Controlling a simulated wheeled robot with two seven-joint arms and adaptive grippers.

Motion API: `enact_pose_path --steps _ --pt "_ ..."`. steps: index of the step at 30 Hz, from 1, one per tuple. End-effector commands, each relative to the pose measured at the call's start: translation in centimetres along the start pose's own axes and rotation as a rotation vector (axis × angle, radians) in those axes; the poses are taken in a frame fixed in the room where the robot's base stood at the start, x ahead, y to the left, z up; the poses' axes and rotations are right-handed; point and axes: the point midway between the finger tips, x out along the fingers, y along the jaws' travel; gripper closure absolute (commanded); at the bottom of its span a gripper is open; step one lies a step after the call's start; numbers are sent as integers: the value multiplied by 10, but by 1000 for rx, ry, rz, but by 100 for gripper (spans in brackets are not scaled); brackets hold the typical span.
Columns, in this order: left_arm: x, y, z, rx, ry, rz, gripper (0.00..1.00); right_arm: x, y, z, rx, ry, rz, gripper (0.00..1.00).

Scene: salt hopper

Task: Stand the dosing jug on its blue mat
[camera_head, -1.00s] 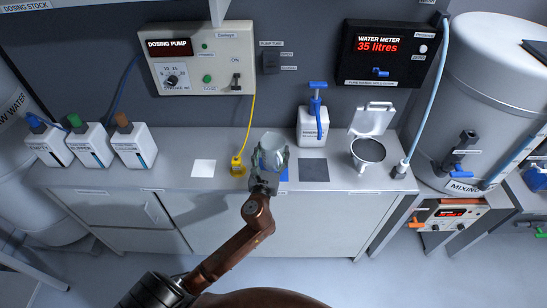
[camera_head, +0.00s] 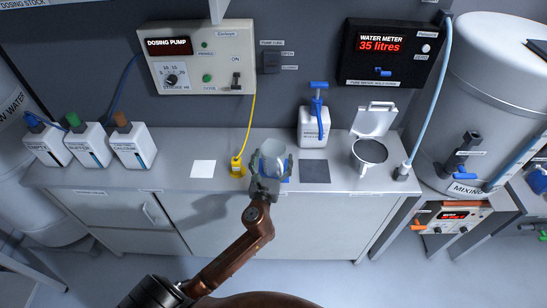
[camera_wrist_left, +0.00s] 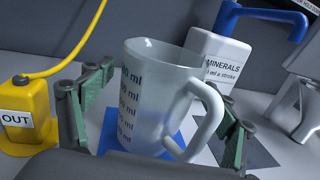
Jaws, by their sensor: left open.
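The dosing jug (camera_wrist_left: 145,95) is a frosted, see-through jug with ml marks and a handle on the right in the left wrist view. It stands upright on the blue mat (camera_wrist_left: 192,129), which shows around its base. In the head view the jug (camera_head: 272,158) is partly hidden by my left gripper (camera_head: 270,166), and a bit of the blue mat (camera_head: 287,180) shows beside it. My left gripper's green-padded fingers (camera_wrist_left: 165,110) are spread wide on both sides of the jug, with gaps visible. My right gripper is out of view.
The yellow OUT fitting (camera_wrist_left: 22,115) with its hose stands close to the left finger. The minerals pump bottle (camera_wrist_left: 218,58) is behind the jug. A dark grey mat (camera_head: 315,172) and a lidded hopper (camera_head: 369,152) are to the right, a white mat (camera_head: 203,170) to the left.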

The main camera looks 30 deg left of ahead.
Motion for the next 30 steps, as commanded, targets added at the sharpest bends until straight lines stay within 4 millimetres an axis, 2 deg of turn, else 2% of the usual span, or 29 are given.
enact_pose_path --steps 6,8,21,25,30 --pt "0 0 6 -1 -1 0 20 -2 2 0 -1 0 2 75" --pt "-8 0 4 0 2 0 20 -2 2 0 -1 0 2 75" --pt "-95 1 4 -2 3 1 20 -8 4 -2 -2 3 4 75" --pt "-111 0 3 0 2 1 20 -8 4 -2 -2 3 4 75" --pt "-120 0 4 0 0 1 20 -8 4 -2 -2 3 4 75"
